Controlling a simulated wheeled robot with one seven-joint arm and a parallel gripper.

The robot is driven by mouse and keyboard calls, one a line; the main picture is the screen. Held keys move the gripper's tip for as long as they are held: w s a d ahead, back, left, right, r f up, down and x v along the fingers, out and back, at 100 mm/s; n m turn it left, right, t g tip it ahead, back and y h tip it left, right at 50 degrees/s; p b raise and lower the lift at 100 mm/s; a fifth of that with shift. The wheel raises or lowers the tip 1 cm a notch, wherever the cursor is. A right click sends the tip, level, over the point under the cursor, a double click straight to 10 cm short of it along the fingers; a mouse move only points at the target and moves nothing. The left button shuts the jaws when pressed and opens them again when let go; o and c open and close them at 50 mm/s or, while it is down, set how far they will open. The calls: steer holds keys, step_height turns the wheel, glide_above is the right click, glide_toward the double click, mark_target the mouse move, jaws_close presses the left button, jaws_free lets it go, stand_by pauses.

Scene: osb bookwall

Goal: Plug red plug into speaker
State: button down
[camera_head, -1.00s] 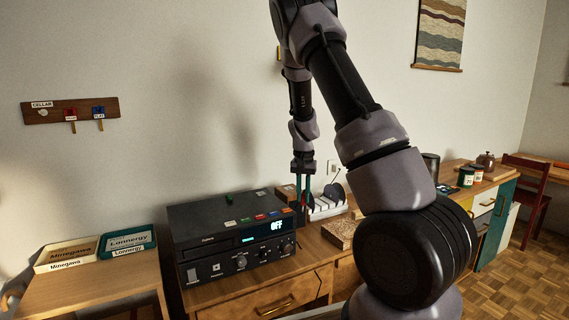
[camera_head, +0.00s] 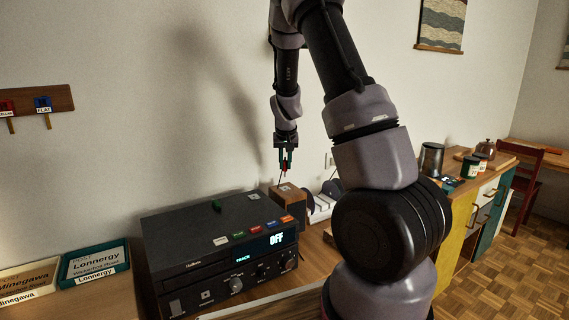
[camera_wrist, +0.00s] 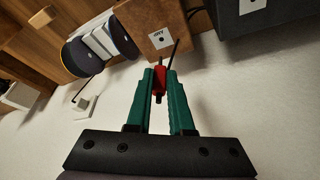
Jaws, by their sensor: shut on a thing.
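My gripper (camera_head: 285,168) has green fingers and points down above the small wooden speaker (camera_head: 291,207), apart from it. In the wrist view my gripper (camera_wrist: 160,80) is shut on the red plug (camera_wrist: 159,84), with a thin dark cord or pin reaching toward the speaker. The red plug (camera_head: 285,170) shows only as a small spot in the head view. The speaker also shows in the wrist view (camera_wrist: 150,22), with a white label on the face toward me.
A black amplifier (camera_head: 215,262) with an OFF display and coloured tags stands left of the speaker. A wall outlet (camera_wrist: 84,105) and the wall are close behind. Letter trays (camera_head: 95,262) lie left.

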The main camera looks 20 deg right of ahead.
steer(key=shift+r, duration=0.15)
steer(key=shift+f, duration=2.9)
steer(key=shift+f, duration=0.65)
steer(key=c, duration=0.7)
jaws_free()
